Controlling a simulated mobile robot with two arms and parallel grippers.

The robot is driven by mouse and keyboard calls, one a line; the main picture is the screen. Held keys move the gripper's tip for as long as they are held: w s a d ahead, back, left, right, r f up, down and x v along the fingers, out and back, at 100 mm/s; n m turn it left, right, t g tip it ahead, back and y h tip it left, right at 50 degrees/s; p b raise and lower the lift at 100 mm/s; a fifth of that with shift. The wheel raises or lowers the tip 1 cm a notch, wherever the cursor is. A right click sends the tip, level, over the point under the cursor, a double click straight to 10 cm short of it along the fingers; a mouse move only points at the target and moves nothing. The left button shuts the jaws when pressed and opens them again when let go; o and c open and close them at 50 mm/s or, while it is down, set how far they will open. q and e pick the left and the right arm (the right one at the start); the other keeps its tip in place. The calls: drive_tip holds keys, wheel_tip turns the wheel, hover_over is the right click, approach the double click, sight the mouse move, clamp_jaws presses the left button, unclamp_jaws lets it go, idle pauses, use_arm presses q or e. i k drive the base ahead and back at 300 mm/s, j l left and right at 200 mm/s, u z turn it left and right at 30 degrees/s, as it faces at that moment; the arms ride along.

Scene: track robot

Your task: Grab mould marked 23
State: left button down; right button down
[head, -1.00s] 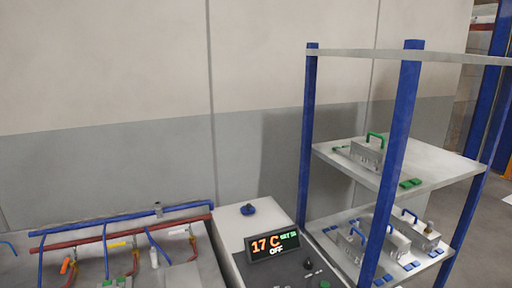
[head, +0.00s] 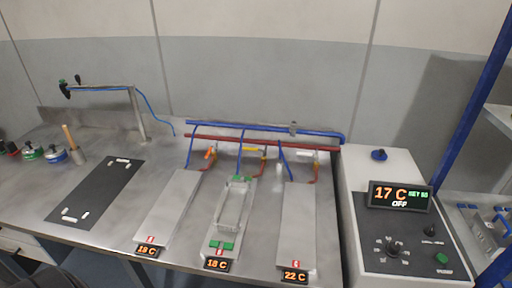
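No marking 23 is readable in the head view. A metal mould with blue handles (head: 500,222) shows only partly on the lower shelf at the far right edge, cut off by the frame. A pale rectangular frame-like piece (head: 233,212) lies on the middle plate of the bench, with green blocks at both ends; I cannot tell whether it is a mould. Neither of my grippers is in view.
A steel bench (head: 110,220) holds three plates with displays reading 19 C (head: 147,251), 18 C (head: 216,265) and 22 C (head: 295,275). A control box (head: 400,196) reads 17 C, OFF. A blue rack post (head: 470,120) stands right. A black mat (head: 96,192) lies left.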

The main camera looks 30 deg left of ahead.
sight(233, 204)
drive_tip(key=u, duration=1.2)
drive_tip(key=i+j, duration=0.25)
drive_tip(key=j, duration=0.3)
drive_tip(key=u, duration=0.05)
